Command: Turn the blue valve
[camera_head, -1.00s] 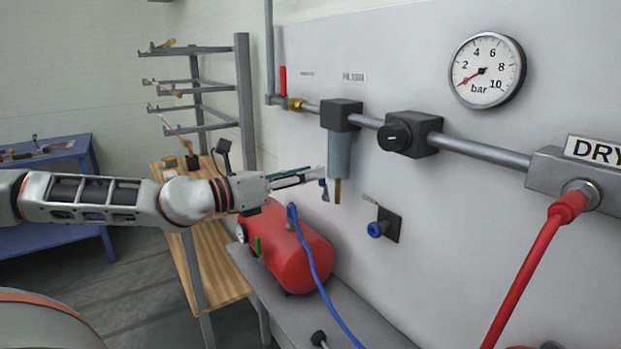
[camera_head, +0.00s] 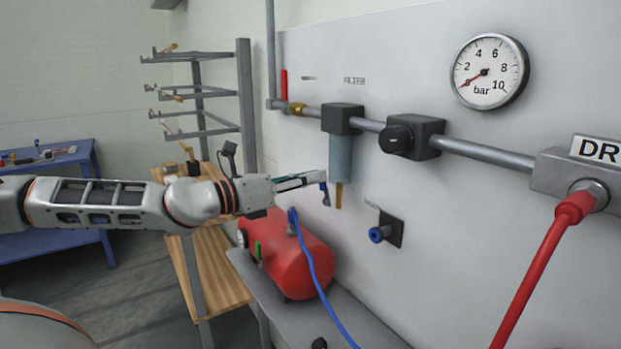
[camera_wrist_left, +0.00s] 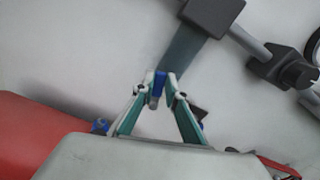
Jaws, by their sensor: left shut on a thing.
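The blue valve (camera_head: 325,196) is a small blue lever beside the brass-coloured outlet under the filter bowl (camera_head: 341,158) on the grey wall panel. My left gripper (camera_head: 322,182) reaches in from the left, its fingertips at the blue valve. In the left wrist view the blue valve (camera_wrist_left: 158,84) stands between the two fingertips, which are shut on it from both sides. The far side of the valve is hidden. My right gripper is not in view.
A second blue fitting (camera_head: 377,234) on a dark plate sits lower right. A red tank (camera_head: 300,265) with a blue hose (camera_head: 316,270) stands below the gripper. A black knob (camera_head: 396,139), gauge (camera_head: 490,72) and red hose (camera_head: 540,268) are to the right.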

